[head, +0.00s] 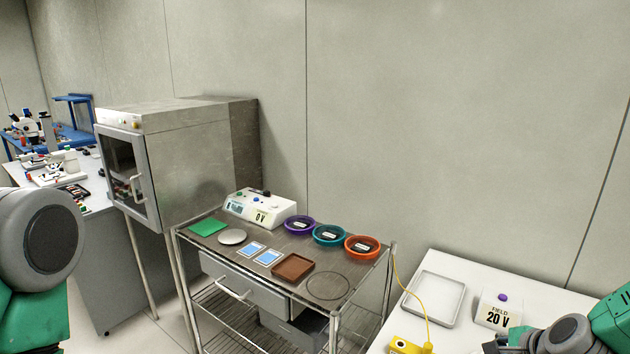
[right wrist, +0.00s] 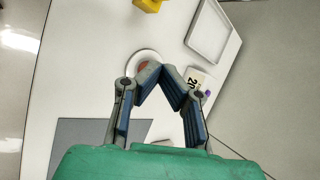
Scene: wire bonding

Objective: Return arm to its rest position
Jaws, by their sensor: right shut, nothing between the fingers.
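My right arm comes in at the bottom right of the head view, and its gripper (head: 497,345) is partly cut off by the lower edge. In the right wrist view the right gripper (right wrist: 160,72) has its fingertips together, with nothing between them. It is above the white table (right wrist: 75,75), in front of a white round dish (right wrist: 143,58) with a reddish centre that the fingers partly cover. My left arm shows only as a grey and green link at the left edge of the head view; its gripper is out of view.
The white field box (head: 499,311) reading 20 V, a tray (head: 436,297) and a yellow block (head: 408,346) are near the right gripper. A grey mat (right wrist: 75,140) lies on the table. A metal cart (head: 215,256) holds bowls, tiles and a meter.

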